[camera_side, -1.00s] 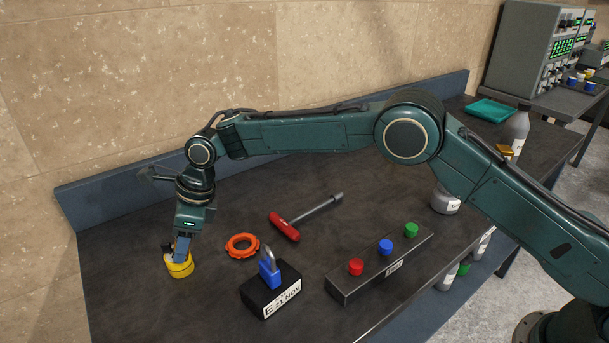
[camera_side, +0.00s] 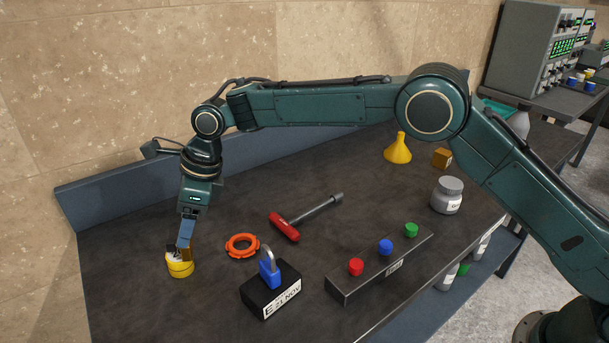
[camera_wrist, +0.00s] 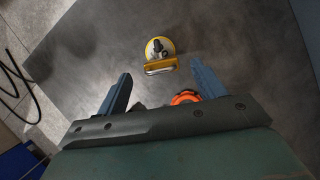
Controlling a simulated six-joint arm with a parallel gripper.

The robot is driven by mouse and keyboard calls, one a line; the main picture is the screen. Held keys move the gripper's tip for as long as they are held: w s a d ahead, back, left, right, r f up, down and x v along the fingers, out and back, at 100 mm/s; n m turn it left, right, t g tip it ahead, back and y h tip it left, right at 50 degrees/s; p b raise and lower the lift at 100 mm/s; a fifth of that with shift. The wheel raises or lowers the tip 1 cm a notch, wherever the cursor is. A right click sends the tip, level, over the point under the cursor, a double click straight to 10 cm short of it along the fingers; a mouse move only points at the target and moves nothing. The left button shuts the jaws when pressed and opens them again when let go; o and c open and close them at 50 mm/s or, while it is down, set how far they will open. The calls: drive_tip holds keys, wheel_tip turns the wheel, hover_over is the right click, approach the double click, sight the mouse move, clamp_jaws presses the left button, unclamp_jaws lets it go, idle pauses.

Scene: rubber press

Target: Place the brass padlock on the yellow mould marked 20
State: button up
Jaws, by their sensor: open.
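The yellow mould (camera_side: 180,267) is a small round piece near the left end of the dark bench. In the wrist view the yellow mould (camera_wrist: 172,41) shows beyond my fingers, and no number on it can be read. A brass padlock (camera_wrist: 160,67) appears to lie over the near edge of the mould, with dark and pale parts behind it. In the side view my fingers mostly hide the padlock. My gripper (camera_side: 186,250) is just above the mould. In the wrist view my gripper (camera_wrist: 161,71) is open, its fingers spread on either side and apart from the padlock.
An orange ring (camera_side: 242,246), a blue padlock (camera_side: 269,272) on a black block (camera_side: 270,293), and a red-handled tool (camera_side: 285,226) are close on the right. A button bar (camera_side: 380,265), a jar (camera_side: 446,196) and a yellow funnel (camera_side: 398,150) stand farther right.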

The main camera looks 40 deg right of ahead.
drive_tip(key=v, duration=0.7)
idle(0.4)
drive_tip(key=s+d+r+n+t, duration=0.1)
drive_tip(key=s+d+r+n, duration=0.35)
drive_tip(key=d, duration=0.25)
drive_tip(key=s+d+r+n+t+h, duration=0.1)
drive_tip(key=s+d+r+n, duration=0.2)
drive_tip(key=s+d+r, duration=0.35)
drive_tip(key=s+d+r+n+t, duration=0.1)
drive_tip(key=s+d+r+n, duration=0.25)
drive_tip(key=d, duration=0.45)
drive_tip(key=s+d+f+n+h, duration=0.1)
drive_tip(key=s+d+f+n, duration=0.1)
drive_tip(key=s, duration=0.5)
drive_tip(key=s+d+f+n+h, duration=0.1)
drive_tip(key=s+d+f+n, duration=0.2)
drive_tip(key=s+d+n, duration=0.2)
drive_tip(key=s+d+f+n+t+h, duration=0.1)
drive_tip(key=s+d+n, duration=0.3)
drive_tip(key=s, duration=0.6)
drive_tip(key=d+f, duration=0.1)
drive_tip(key=d, duration=0.1)
drive_tip(key=shift+d+f, duration=0.25)
drive_tip(key=shift+f, duration=0.15)
